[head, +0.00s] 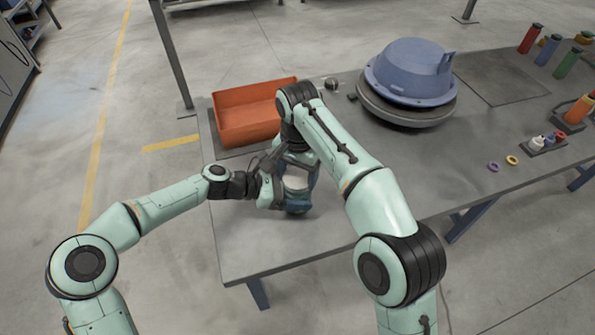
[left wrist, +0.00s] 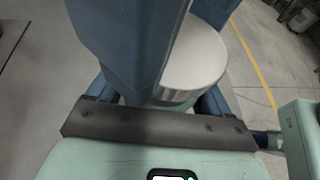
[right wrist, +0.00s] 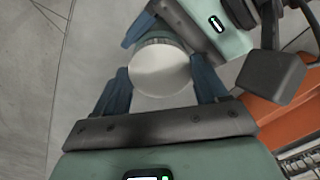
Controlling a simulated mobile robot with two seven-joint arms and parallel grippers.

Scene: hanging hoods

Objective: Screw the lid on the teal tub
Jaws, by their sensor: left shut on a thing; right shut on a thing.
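The teal tub (left wrist: 172,103) shows only as a thin strip under the lid in the left wrist view; most of it is hidden by fingers. The pale grey round lid (left wrist: 197,60) sits on top of the tub, and its flat top also shows in the right wrist view (right wrist: 160,72). My left gripper (head: 280,190) comes from the side and is shut on the tub. My right gripper (head: 300,190) comes down from above, its blue fingers on either side of the lid, shut on it. Whether the lid is seated tight cannot be told.
An orange bin (head: 248,118) stands behind the grippers at the table's left. A blue hood (head: 410,70) rests on a round grey base (head: 405,108) at the back. The grey tabletop (head: 350,235) is clear in front.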

